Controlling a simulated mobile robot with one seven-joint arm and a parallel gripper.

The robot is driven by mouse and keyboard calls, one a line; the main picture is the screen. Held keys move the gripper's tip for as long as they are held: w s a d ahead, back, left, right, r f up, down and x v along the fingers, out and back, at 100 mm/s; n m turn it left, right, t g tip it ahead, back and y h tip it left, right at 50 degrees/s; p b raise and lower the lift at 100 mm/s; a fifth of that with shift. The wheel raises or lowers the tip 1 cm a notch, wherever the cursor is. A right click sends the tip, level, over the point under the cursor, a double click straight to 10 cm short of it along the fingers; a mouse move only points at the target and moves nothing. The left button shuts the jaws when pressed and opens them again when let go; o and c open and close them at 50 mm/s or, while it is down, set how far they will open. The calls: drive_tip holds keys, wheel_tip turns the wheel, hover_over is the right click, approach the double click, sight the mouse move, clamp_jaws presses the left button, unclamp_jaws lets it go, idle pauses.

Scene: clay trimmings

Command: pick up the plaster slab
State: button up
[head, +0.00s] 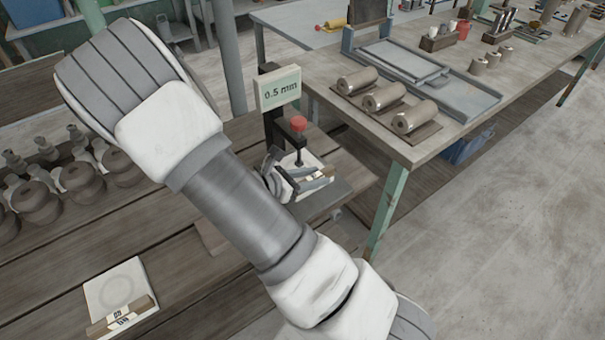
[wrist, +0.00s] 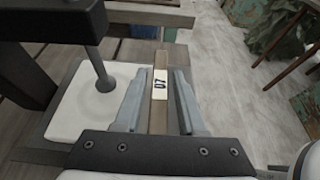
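A white plaster slab (head: 312,160) lies on the gauge stand's base, under its red-topped plunger. It also shows in the wrist view (wrist: 85,110), where the plunger's round foot is over it. A wooden strip (wrist: 157,118) with a label reading 07 runs along the slab's edge. My gripper (wrist: 163,85) is open, with one finger on each side of the strip and a gap visible at both. In the head view my gripper (head: 300,182) is at the slab, partly hidden by my arm. A second white slab (head: 118,283), with a labelled wooden strip, lies at the lower left.
The gauge stand (head: 273,135) carries a 0.5 mm sign (head: 280,88) and rises close to my gripper. Several brown clay pieces (head: 75,180) stand on the plank table at left. A bench (head: 420,150) with rolls and trays stands at right, beside open floor.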

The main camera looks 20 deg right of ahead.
clamp_jaws()
idle(1.1)
